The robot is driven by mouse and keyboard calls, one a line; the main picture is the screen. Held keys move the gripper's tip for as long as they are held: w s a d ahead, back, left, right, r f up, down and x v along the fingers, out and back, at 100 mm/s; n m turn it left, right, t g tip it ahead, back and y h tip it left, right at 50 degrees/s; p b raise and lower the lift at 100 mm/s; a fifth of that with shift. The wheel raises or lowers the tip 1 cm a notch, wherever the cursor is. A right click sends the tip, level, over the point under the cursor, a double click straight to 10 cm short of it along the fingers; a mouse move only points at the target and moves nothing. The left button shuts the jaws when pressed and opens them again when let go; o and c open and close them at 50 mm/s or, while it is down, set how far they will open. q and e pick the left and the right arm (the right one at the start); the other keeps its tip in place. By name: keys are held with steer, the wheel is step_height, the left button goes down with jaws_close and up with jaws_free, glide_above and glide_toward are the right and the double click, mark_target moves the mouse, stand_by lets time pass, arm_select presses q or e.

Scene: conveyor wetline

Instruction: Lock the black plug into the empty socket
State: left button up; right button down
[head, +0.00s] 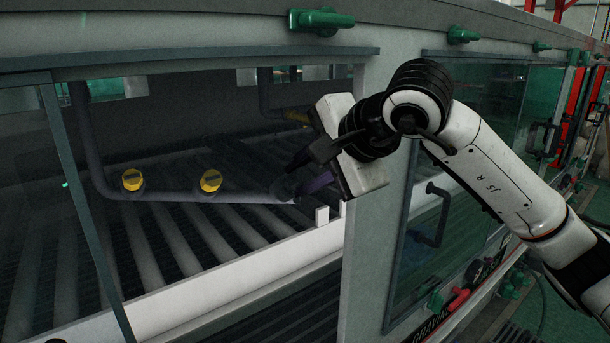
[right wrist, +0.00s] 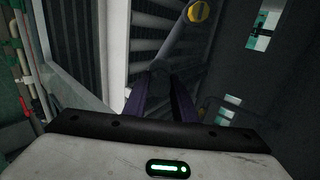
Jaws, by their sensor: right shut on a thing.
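A grey pipe (head: 235,195) runs along the rollers inside the machine and carries two yellow plugs, one at the left (head: 132,180) and one in the middle (head: 210,181). My right gripper (head: 300,189) reaches through the opening, its purple fingers at the pipe's right end. In the right wrist view its fingers (right wrist: 160,82) are closed around a dark thing, apparently the black plug (right wrist: 160,70), in line with the pipe. The socket there is hidden by the plug and fingers; I cannot tell how far the plug is seated. My left gripper is not in view.
A white rail (head: 230,280) runs along the front of the rollers. A grey post (head: 375,220) stands right of the opening, close to my right gripper's body. A glass door (head: 75,200) stands at the left. A second pipe with a yellow end (head: 297,117) is behind.

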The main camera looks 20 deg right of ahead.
steer(key=shift+x, duration=0.8)
steer(key=c, duration=1.4)
jaws_free()
steer(key=b+v, duration=0.1)
steer(key=v, duration=0.9)
steer(key=shift+s+r, duration=0.15)
